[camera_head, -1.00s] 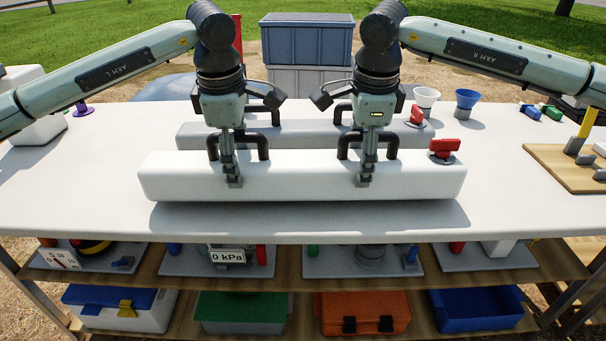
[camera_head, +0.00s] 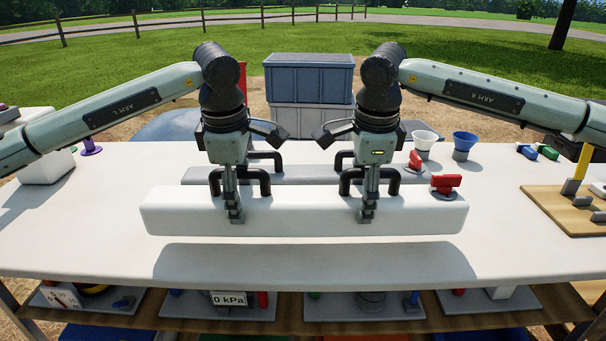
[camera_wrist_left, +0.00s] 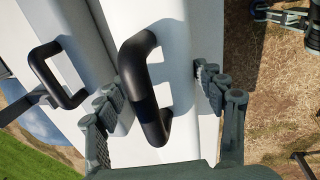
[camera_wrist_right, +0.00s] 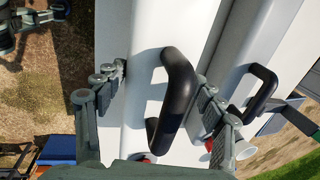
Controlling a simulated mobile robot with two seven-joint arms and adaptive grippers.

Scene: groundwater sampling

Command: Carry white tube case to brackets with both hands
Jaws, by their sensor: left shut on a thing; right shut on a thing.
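The long white tube case (camera_head: 300,215) hangs level above the white table, with its shadow on the tabletop below it. It has two black handles and a red valve (camera_head: 445,183) at its right end. My left gripper (camera_head: 236,212) is shut on the case's left black handle (camera_wrist_left: 138,85). My right gripper (camera_head: 367,212) is shut on the right black handle (camera_wrist_right: 176,95). In the wrist views the fingers stand on both sides of each handle; the exact contact is partly hidden. I cannot pick out the brackets for certain.
A grey case (camera_head: 310,176) with black handles and a red valve lies behind the white one. White and blue funnels (camera_head: 464,143) stand back right. A wooden board (camera_head: 555,215) with grey blocks and a yellow post is at right. The table's front strip (camera_head: 310,272) is clear.

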